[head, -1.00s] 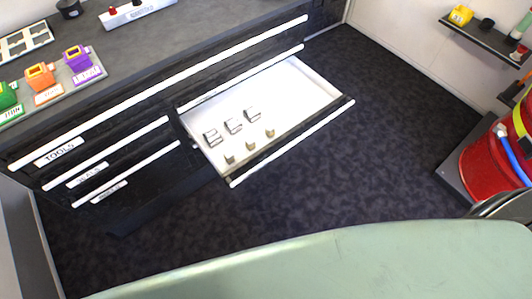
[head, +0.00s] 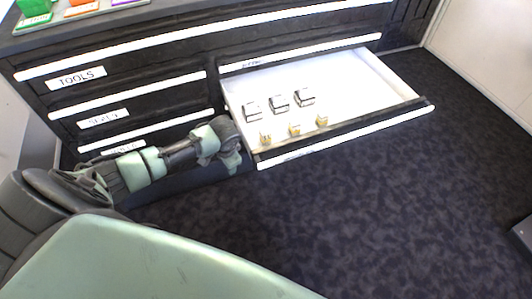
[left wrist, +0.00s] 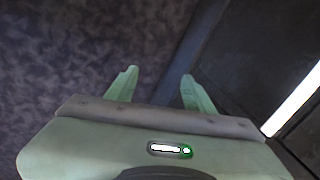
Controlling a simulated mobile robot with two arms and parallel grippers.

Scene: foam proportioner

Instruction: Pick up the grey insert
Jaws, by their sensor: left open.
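An open drawer (head: 375,85) with a white floor holds two rows of small pieces. The back row has three grey-and-dark pieces: left (head: 252,111), middle (head: 279,103) and right (head: 305,97). The front row has three small brass-coloured pieces, the left one (head: 265,138) nearest my arm. I cannot tell which piece is the grey insert. My left gripper (head: 232,163) is just left of the drawer's front left corner, outside it. In the left wrist view its two green fingers (left wrist: 158,82) are apart with nothing between them. My right gripper is not in view.
The drawer's front edge has a long white handle (head: 345,137). Coloured blocks, including a green one (head: 35,8), stand on the countertop. The dark floor (head: 390,210) before the drawer is clear.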

